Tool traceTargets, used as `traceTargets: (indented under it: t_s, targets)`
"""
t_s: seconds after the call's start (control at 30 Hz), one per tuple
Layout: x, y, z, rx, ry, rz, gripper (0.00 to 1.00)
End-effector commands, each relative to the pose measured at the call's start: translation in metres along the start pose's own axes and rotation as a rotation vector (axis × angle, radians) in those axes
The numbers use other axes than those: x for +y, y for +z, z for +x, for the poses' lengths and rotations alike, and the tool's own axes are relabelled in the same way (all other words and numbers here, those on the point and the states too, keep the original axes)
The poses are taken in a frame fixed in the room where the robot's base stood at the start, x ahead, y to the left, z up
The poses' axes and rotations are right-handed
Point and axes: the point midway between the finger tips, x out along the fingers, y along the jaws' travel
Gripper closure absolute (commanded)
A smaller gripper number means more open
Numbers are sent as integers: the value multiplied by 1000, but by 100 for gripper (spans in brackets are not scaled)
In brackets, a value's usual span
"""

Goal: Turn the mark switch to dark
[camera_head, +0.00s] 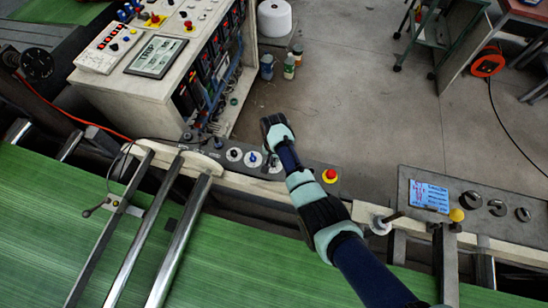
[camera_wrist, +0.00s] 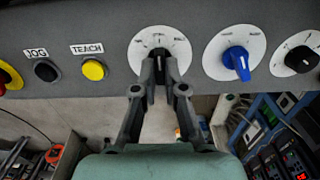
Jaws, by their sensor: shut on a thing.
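A black rotary knob (camera_wrist: 160,59) sits on a white round dial (camera_wrist: 139,48) in the wrist view, on a grey control panel (camera_wrist: 115,20). My gripper (camera_wrist: 160,72) has a finger on each side of this knob and is shut on it. The knob stands roughly upright in that picture. The dial's lettering is too small to read, so I cannot tell which setting is dark. In the head view my gripper (camera_head: 274,157) is at the rightmost white dial (camera_head: 277,168) of the row and hides much of it.
Beside the gripped dial are a blue knob (camera_wrist: 237,60) and another black knob (camera_wrist: 301,59). On the other side are the yellow TEACH button (camera_wrist: 94,69), black JOG button (camera_wrist: 47,71) and a red button, also in the head view (camera_head: 330,174). A display cabinet (camera_head: 150,85) stands left.

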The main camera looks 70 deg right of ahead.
Motion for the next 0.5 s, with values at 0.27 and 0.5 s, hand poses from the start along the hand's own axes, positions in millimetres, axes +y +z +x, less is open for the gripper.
traceTargets:
  t_s: [0.27, 0.5]
  targets:
    - [0, 0, 0, 1, 0, -1, 78]
    - [0, 0, 0, 0, 0, -2, 65]
